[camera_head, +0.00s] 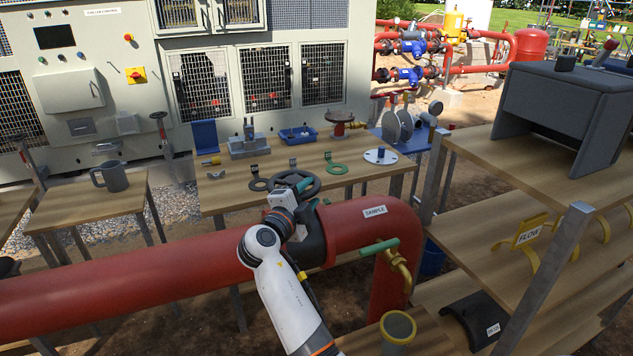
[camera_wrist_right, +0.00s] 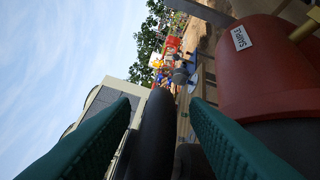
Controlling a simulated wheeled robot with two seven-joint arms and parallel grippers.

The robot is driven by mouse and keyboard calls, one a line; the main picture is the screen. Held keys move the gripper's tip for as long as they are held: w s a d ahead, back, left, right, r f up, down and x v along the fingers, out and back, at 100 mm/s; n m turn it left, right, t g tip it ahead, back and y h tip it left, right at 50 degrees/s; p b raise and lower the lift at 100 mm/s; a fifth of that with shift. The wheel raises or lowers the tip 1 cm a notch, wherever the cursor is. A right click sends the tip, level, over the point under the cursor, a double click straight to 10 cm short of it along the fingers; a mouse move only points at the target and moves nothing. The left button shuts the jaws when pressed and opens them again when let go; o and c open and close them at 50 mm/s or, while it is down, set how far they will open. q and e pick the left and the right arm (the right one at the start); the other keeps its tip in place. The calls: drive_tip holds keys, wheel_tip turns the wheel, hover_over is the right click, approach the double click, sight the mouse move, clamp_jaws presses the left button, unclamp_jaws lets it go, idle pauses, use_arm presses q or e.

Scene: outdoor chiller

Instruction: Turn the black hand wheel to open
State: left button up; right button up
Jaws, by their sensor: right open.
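The black hand wheel (camera_head: 316,184) stands above the red pipe, behind the right wrist in the head view, which hides part of it. My right gripper (camera_head: 303,192) is at the near side of the wheel, with its green fingers partly hidden. In the right wrist view, the two green fingers of the right gripper (camera_wrist_right: 160,125) are apart. A thick dark bar (camera_wrist_right: 156,130), which looks like part of the wheel, lies between them with gaps showing on both sides. I cannot tell whether a finger touches it. My left gripper is not in view.
The large red pipe (camera_head: 130,279) crosses in front, with a "SAMPLE" label (camera_head: 374,211) and a green-handled yellow tap (camera_head: 396,262). A wooden table (camera_head: 235,195) with loose parts stands behind. Wooden shelves (camera_head: 515,260) with a metal post stand at right.

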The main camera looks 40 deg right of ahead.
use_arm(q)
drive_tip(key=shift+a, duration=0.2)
use_arm(e)
drive_tip(key=shift+a+r, duration=0.1)
drive_tip(key=shift+a, duration=0.05)
drive_tip(key=shift+c, duration=1.1)
clamp_jaws()
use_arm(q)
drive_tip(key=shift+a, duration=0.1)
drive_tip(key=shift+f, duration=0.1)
